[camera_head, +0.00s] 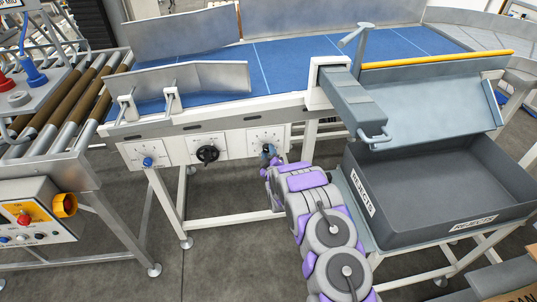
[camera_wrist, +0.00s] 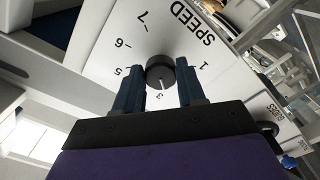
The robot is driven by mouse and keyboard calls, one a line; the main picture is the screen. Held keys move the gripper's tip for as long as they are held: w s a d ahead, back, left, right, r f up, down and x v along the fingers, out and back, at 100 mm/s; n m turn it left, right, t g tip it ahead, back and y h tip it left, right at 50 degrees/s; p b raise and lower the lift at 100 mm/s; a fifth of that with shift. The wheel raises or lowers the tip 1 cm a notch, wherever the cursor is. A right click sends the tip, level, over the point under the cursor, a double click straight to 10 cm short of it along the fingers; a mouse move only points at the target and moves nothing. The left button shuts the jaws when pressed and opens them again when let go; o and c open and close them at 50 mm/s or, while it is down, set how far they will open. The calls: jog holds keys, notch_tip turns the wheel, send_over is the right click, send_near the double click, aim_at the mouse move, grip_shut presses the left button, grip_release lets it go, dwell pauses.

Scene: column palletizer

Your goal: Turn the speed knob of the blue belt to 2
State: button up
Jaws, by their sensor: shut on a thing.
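The blue belt (camera_head: 285,65) runs across the back in the head view. The speed panel (camera_head: 258,137) is the right one of the white panels on its front frame. In the wrist view the speed dial (camera_wrist: 112,58) shows tilted, with the numbers 1, 3, 5, 6 and 7 readable; 2 and 4 are hidden behind the fingers. The black speed knob (camera_wrist: 160,70) has a white line pointing at about 3. My gripper (camera_wrist: 158,78) is shut on the knob, one finger at each side. In the head view my gripper (camera_head: 269,153) covers the knob.
To the left on the frame are a panel with a blue knob (camera_head: 147,162) and a black handwheel (camera_head: 207,154). A dark rejects bin (camera_head: 440,195) stands close right of my arm, with a grey chute (camera_head: 430,100) behind it. A roller conveyor (camera_head: 60,105) is at left.

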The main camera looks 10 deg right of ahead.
jog(key=shift+a, duration=0.15)
dwell(0.3)
jog(key=o, duration=1.1)
jog(key=shift+c, duration=0.2)
jog(key=s+p, duration=0.3)
jog(key=s, duration=1.4)
jog(key=shift+s+p, duration=0.15)
jog(key=shift+p, duration=0.2)
jog(key=shift+f, duration=0.1)
